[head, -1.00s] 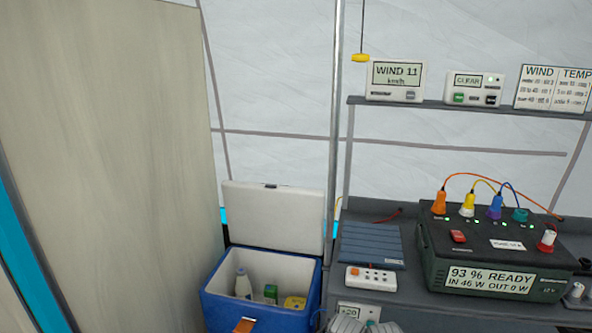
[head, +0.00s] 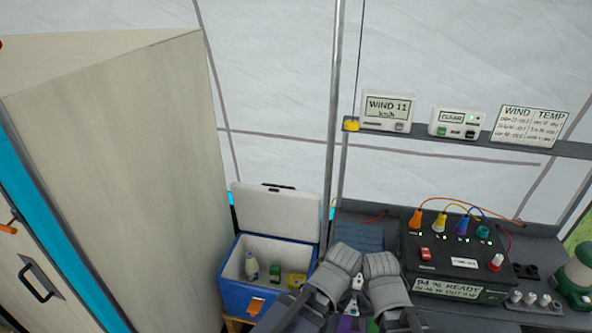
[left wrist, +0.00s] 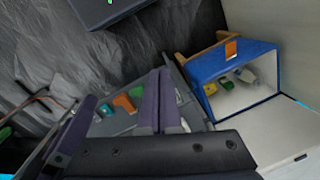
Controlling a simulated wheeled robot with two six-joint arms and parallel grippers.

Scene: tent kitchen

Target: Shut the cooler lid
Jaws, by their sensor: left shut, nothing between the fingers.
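The cooler (head: 247,298) is a blue box with a white inside and an orange latch on its front. It stands low, left of the counter. Its white lid (head: 276,212) is open, standing up at the back edge. A white bottle, a small green item and a yellow item lie inside. In the left wrist view the cooler (left wrist: 205,72) shows turned over at the right, with the lid (left wrist: 300,140) below it. My left gripper (left wrist: 167,80) is shut and empty, apart from the cooler.
A tall pale cabinet (head: 130,130) stands left of the cooler. A tent pole (head: 333,120) rises between cooler and counter. The counter at right holds a dark power box (head: 455,258). A shelf (head: 480,138) above it carries displays. The tent wall is behind the lid.

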